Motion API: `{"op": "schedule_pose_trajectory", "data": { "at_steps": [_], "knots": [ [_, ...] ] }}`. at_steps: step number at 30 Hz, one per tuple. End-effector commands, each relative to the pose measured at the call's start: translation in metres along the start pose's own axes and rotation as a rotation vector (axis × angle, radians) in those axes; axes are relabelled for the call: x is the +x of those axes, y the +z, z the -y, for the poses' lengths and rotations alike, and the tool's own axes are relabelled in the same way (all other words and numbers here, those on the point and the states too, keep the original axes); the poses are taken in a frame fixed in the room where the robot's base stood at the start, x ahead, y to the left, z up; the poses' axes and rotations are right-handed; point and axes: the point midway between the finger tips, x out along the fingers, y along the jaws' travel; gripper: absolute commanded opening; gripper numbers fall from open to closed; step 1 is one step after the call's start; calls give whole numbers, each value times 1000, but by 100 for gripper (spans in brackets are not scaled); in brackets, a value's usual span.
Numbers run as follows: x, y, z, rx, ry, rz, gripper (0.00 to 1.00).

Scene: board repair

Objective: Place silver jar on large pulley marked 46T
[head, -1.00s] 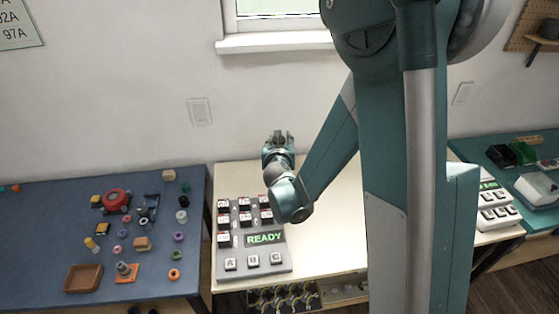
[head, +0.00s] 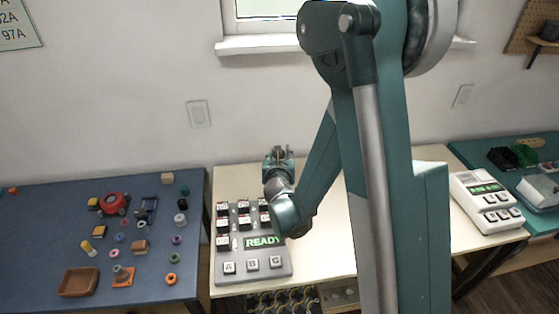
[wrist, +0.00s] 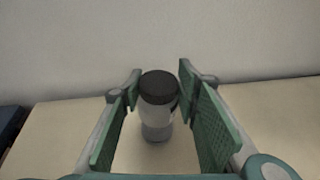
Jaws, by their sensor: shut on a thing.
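The silver jar (wrist: 157,124) has a black lid and a grey body and stands upright between my fingers in the wrist view. My gripper (wrist: 160,88) is shut on it, with a finger pad on either side of the lid. In the head view my gripper (head: 279,155) is over the back of the cream table, behind the button panel; the jar cannot be made out there. I cannot make out a large pulley marked 46T in either view.
A grey button panel (head: 229,243) reading READY stands on the cream table (head: 335,232). The blue table (head: 50,230) at left holds a red round thing (head: 113,203), several small parts and a brown tray (head: 79,281). A white device (head: 487,203) is at right.

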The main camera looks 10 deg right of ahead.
Motion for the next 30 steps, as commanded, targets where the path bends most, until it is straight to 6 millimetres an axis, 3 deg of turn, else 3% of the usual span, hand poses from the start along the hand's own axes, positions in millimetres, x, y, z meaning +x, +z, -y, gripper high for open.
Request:
{"op": "schedule_pose_trajectory", "data": {
  "at_steps": [7,22,23,26,30],
  "knots": [
    [7,-22,0,0,0,0,18],
    [8,-26,0,0,0,0,18],
    [8,-26,0,0,0,0,33],
    [8,-26,0,0,0,0,46],
    [8,-25,0,0,0,0,47]
  ]
}}
